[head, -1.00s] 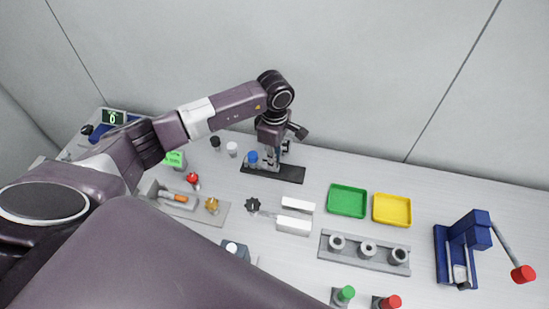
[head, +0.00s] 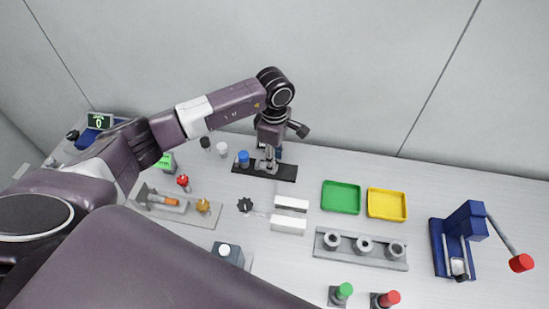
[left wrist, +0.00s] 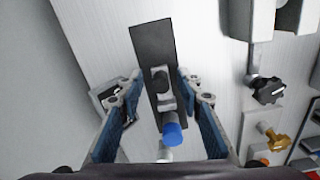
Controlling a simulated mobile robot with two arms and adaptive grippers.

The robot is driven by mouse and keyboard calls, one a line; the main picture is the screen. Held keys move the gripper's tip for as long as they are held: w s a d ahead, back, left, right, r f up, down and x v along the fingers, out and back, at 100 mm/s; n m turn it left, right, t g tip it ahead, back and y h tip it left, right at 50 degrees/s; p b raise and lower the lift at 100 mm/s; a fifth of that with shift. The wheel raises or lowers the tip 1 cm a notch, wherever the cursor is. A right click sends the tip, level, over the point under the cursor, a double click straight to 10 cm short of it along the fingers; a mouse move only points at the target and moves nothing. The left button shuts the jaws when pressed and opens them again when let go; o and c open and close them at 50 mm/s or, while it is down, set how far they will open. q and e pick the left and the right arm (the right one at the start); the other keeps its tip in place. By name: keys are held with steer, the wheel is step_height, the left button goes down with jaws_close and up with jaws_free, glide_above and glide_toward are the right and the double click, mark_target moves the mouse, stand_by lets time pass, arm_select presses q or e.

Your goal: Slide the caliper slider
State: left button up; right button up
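My left gripper (head: 268,160) points down over a black plate (head: 285,172) near the wall. In the left wrist view my left gripper (left wrist: 158,95) is open, its blue-padded fingers apart on either side of the plate. Between them, on the plate (left wrist: 152,45), stand a dark post (left wrist: 159,78), grey parts and a blue-capped cylinder (left wrist: 173,134). The blue cap (head: 243,158) also shows left of the gripper in the head view. No contact with the fingers is clear. I cannot tell for certain which object is the caliper or its slider. My right gripper is not in view.
A black knob (head: 245,205) and white blocks (head: 289,223) lie in front of the plate. Black and white cylinders (head: 222,150) stand to its left. Green (head: 341,197) and yellow (head: 387,204) trays lie to the right. The wall is close behind.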

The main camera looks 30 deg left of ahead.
arm_select(q)
step_height(320, 180, up, 12)
stand_by(0.5)
stand_by(0.4)
